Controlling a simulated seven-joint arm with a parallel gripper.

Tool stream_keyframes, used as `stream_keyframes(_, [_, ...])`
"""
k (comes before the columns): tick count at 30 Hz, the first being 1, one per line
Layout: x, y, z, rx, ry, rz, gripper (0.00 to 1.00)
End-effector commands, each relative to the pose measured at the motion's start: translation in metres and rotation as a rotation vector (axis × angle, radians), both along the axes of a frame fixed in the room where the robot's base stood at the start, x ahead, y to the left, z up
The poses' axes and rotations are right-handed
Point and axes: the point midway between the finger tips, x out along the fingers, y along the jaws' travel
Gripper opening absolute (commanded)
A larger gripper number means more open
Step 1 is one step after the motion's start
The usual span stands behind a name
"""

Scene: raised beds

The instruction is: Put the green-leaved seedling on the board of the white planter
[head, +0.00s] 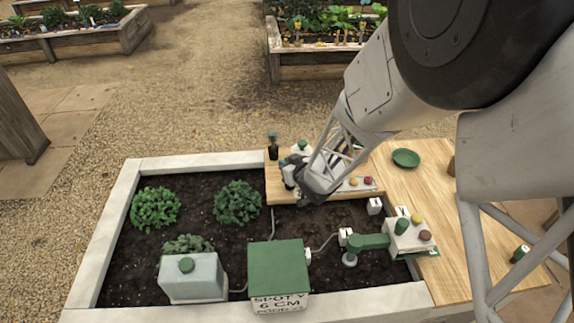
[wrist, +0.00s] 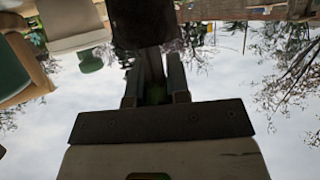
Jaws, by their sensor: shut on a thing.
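My gripper (head: 298,186) is low over the left part of the wooden board (head: 278,185) on the white planter (head: 113,235). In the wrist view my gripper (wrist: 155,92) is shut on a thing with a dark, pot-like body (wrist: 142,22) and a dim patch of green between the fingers. I take this for the green-leaved seedling, though its leaves are mostly hidden. In the head view my gripper and arm hide it. I cannot tell whether its base touches the board.
A dark bottle (head: 272,152) and a white green-topped container (head: 301,147) stand at the board's back. A green-lidded box (head: 278,267) and a white tank (head: 192,278) stand at the front.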

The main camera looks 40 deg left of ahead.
Motion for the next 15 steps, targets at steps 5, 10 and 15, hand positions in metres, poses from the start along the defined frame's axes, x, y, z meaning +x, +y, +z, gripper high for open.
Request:
stream_keyframes(5, [0.0000, -0.0001, -0.0017, 0.000, 0.000, 0.000, 0.03])
stream_keyframes(10, [0.0000, 0.0000, -0.0026, 0.000, 0.000, 0.000, 0.32])
stream_keyframes(15, [0.0000, 0.0000, -0.0027, 0.000, 0.000, 0.000, 0.42])
